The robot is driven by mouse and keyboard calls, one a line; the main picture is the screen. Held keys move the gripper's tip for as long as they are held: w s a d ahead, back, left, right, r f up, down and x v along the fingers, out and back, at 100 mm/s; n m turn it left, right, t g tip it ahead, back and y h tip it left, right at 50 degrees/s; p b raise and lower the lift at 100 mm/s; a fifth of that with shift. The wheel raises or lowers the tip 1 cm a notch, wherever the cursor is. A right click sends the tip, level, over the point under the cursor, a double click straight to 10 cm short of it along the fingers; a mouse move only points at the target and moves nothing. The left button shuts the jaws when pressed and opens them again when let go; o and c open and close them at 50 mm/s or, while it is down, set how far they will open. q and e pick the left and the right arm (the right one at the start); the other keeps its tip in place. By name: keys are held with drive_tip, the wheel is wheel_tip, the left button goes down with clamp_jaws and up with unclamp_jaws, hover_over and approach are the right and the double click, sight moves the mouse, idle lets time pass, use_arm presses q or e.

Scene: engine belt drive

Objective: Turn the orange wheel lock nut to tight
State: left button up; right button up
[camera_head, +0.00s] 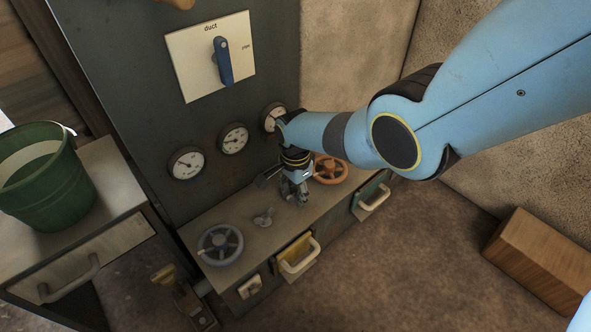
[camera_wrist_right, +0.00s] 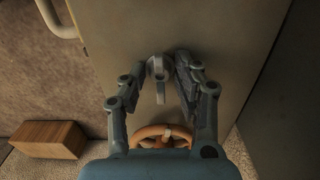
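The orange wheel (camera_head: 330,170) lies on the bench top of the machine, partly hidden by my right arm. It also shows in the right wrist view (camera_wrist_right: 150,142), between the bases of the fingers. A grey lock nut with a short lever (camera_wrist_right: 160,91) stands on the bench top near the orange wheel. My right gripper (camera_head: 297,198) points down over the bench top. In the right wrist view its fingers (camera_wrist_right: 160,66) are apart, one on each side of the lock nut. I cannot tell whether they touch it. In the head view this nut is hidden. My left gripper is out of view.
A grey wheel (camera_head: 220,244) and a second grey nut (camera_head: 263,217) sit left of the gripper. Behind rise a panel with gauges (camera_head: 233,139) and a blue-handled duct switch (camera_head: 222,60). Drawer handles (camera_head: 300,258) stick out in front. A green bucket (camera_head: 45,190) stands left.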

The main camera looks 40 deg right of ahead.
sight(295, 196)
drive_tip(key=shift+o, duration=0.9)
drive_tip(key=shift+r, duration=0.1)
drive_tip(key=shift+w+r, duration=0.1)
drive_tip(key=shift+r, duration=0.5)
wheel_tip(295, 196, up, 11)
drive_tip(key=shift+f, duration=0.2)
